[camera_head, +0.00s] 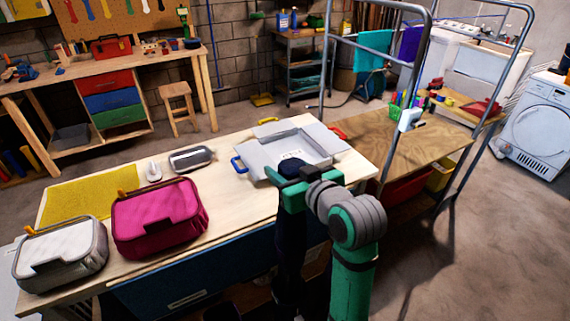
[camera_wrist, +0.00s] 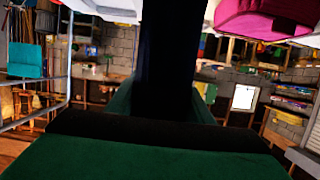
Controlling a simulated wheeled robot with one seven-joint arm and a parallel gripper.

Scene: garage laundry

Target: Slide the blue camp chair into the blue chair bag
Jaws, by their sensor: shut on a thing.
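The folded camp chair (camera_head: 291,245) shows as a long, dark blue upright bundle in the head view. My gripper (camera_head: 292,190) is shut around its upper part, and its rounded top stands just above the green fingers. The bundle is at the near edge of the wooden table, in front of the white open case. In the wrist view the chair (camera_wrist: 171,50) is a dark vertical band in the middle, very dark and without detail. I cannot make out the blue chair bag for certain in either view; my arm and the shadow hide the floor near the table.
A pink bag (camera_head: 160,218), a grey bag (camera_head: 60,262), a yellow mat (camera_head: 88,195) and a white open case (camera_head: 258,160) lie on the table (camera_head: 232,205). A metal frame (camera_head: 378,110) stands to the right. Open floor (camera_head: 500,240) lies at the far right.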

